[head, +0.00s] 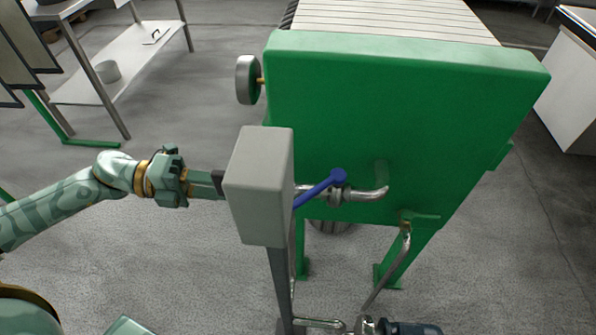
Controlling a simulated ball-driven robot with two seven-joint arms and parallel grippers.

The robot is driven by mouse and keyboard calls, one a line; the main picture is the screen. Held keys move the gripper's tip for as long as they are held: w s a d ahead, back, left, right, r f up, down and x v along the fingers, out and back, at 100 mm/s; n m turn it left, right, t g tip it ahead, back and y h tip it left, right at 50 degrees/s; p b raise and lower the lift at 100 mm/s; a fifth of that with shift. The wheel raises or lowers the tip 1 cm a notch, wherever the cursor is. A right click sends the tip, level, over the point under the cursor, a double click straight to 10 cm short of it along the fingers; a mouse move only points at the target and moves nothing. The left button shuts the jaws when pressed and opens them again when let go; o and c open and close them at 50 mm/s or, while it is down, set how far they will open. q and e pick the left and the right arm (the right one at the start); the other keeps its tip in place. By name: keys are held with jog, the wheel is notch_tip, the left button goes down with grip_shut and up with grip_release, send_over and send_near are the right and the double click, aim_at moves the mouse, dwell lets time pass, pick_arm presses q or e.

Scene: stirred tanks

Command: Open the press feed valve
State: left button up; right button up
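The press feed valve (336,195) sits on a metal pipe (372,194) that enters the green end plate of the press (400,120). Its blue lever handle (318,189) slants from the valve down and left, and its lower end meets the edge of a grey box. My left gripper (217,182) comes in from the left and points right at the grey box, with its dark tip at the box's left edge. The gap between its fingers does not show, and the box may hide part of them. My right gripper is not in view.
The grey box (258,187) on a post stands between my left gripper and the valve. A round grey handwheel (247,80) sticks out at the press's upper left. A pump (402,328) and pipes are below. A metal shelf table (120,62) stands at upper left.

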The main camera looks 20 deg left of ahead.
aim_at(301, 198)
pick_arm(q)
jog(key=shift+m+g, duration=0.4)
jog(key=shift+r+b+x, duration=0.15)
jog(key=shift+b+x, duration=0.75)
jog(key=shift+x, duration=3)
jog(key=shift+r+b+x, duration=0.2)
jog(key=shift+b+x, duration=0.7)
jog(key=shift+x, duration=3)
jog(key=shift+s, duration=0.1)
grip_shut()
